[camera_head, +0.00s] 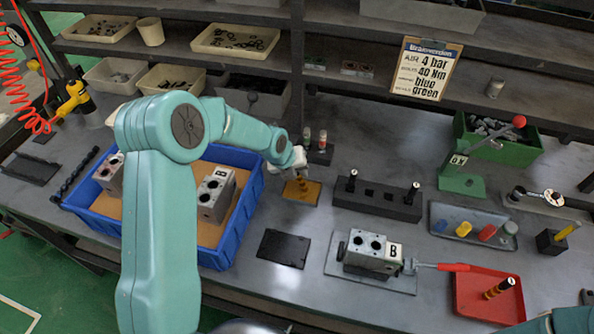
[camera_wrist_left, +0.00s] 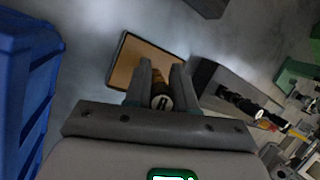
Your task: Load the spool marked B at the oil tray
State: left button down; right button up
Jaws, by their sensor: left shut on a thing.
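My left gripper (camera_head: 298,171) is over the small amber oil tray (camera_head: 291,194) in the head view. In the left wrist view, the gripper (camera_wrist_left: 161,80) is shut on a spool (camera_wrist_left: 161,102), whose dark cap has a pale mark that I cannot read surely. The oil tray (camera_wrist_left: 128,62) lies just beyond the fingers; I cannot tell whether the spool touches it. The valve block marked B (camera_head: 372,252) sits on a grey plate at front centre. The black rack (camera_head: 377,201) holds two upright spools (camera_head: 352,181) (camera_head: 413,192).
A blue crate (camera_head: 222,257) with valve blocks stands left of the oil tray. A red tray (camera_head: 478,311) with a spool (camera_head: 499,288) is at front right. A dark flat pad (camera_head: 284,248) lies in front of the oil tray. A green press (camera_head: 461,178) stands behind.

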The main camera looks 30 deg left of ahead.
pick_arm(q)
notch_tip(320, 180, up, 2)
jog(key=shift+p, duration=0.75)
jog(key=shift+r+p, duration=1.55)
jog(key=shift+r, duration=1)
jog(key=shift+f, duration=0.1)
jog(key=shift+d, duration=0.1)
